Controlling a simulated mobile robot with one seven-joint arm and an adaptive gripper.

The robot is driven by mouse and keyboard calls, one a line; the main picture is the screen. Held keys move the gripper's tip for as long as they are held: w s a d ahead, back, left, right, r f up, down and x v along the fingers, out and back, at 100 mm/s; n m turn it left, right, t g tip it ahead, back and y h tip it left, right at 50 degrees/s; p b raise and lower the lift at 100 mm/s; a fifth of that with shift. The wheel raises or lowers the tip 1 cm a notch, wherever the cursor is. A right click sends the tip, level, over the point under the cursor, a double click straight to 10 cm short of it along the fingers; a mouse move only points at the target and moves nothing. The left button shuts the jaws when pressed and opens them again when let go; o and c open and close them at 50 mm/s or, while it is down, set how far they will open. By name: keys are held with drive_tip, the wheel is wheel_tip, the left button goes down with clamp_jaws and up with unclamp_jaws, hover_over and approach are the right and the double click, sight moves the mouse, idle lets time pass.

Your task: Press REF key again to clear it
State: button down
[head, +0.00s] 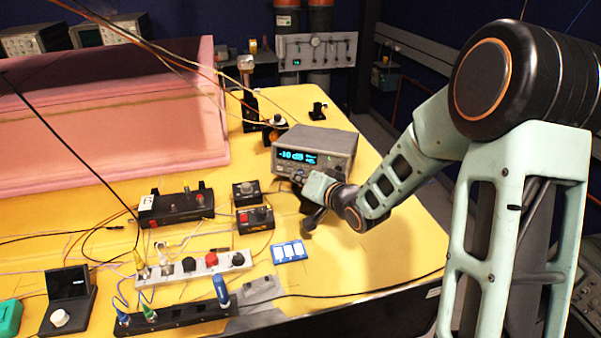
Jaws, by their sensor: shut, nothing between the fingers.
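The grey bench instrument (325,141) sits on the yellow table toward its right side. Its lit cyan display (297,156) seems to read about -10 dB, with smaller lit text beside it. The REF key is too small to pick out, and my wrist covers the lower right of the front panel. My gripper (308,222) is small and dark, in front of and below the panel, close to the tabletop. It looks shut and empty. I cannot tell whether any part of it touches a key.
A blue-and-white card (288,251) and small black boxes (255,218) lie left of my gripper. A white switch strip (195,268) and a black connector strip (180,317) are at front left. Pink foam (110,125) stands behind. The table's right corner is clear.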

drive_tip(key=shift+w, duration=0.15)
drive_tip(key=shift+w+d+f, duration=0.1)
drive_tip(key=shift+w, duration=0.15)
drive_tip(key=shift+w+d, duration=0.1)
drive_tip(key=shift+w, duration=0.2)
idle(0.7)
idle(0.4)
drive_tip(key=shift+s+a, duration=0.2)
drive_tip(key=shift+s, duration=0.5)
drive_tip(key=shift+s, duration=0.1)
drive_tip(key=shift+s+a+r, duration=0.2)
drive_tip(key=shift+s+a, duration=0.05)
drive_tip(key=shift+s, duration=0.5)
drive_tip(key=shift+s+a+r, duration=0.15)
drive_tip(key=shift+s+a, duration=0.05)
drive_tip(key=shift+s, duration=0.55)
drive_tip(key=shift+s+a+r, duration=0.2)
drive_tip(key=shift+s+a, duration=0.05)
drive_tip(key=shift+s, duration=0.5)
drive_tip(key=shift+w, duration=0.1)
